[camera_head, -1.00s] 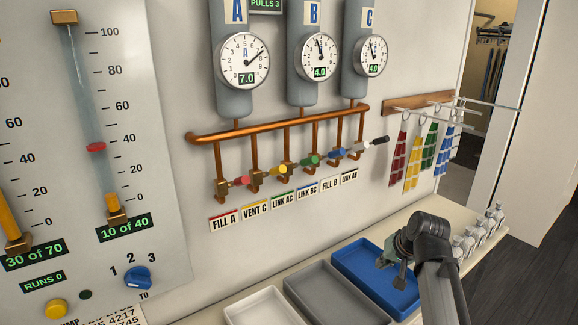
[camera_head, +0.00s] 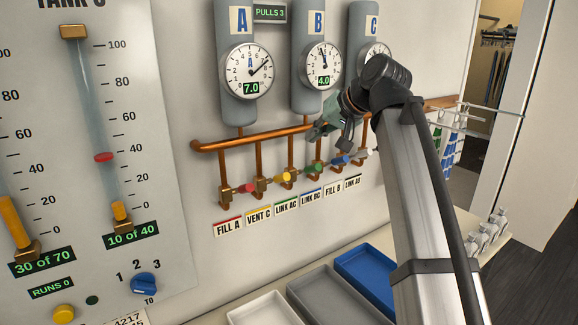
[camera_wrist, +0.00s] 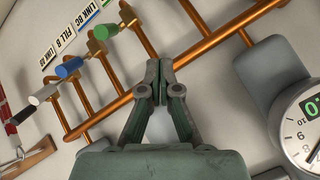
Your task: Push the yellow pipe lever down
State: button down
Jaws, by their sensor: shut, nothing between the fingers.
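The yellow pipe lever (camera_head: 283,177) sticks out sideways from its brass valve (camera_head: 262,185) on the wall, above the VENT C label (camera_head: 258,216). It lies about level, between the red and green levers. My gripper (camera_head: 315,134) is shut and empty. In the head view it shows above and to the right of the yellow lever, over the copper pipe; they look apart. In the wrist view my shut fingertips (camera_wrist: 161,94) point at the wall beside the copper pipe. I cannot make out the yellow lever in that view.
Red (camera_head: 246,187), green (camera_head: 313,168), blue (camera_head: 340,160) and white levers flank it in a row. Gauges A (camera_head: 247,71) and B (camera_head: 321,65) hang above the copper pipe (camera_head: 253,137). White, grey and blue trays (camera_head: 365,281) lie on the counter below.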

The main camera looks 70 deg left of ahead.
aim_at(277, 179)
jog(key=shift+f, duration=0.1)
jog(key=s+a+f+p, duration=0.4)
jog(key=f+p, duration=0.1)
jog(key=f, duration=0.4)
jog(key=shift+s+a+f, duration=0.2)
jog(key=shift+s+a, duration=0.1)
jog(key=shift+a, duration=0.05)
jog(key=shift+f, duration=0.1)
dwell(0.5)
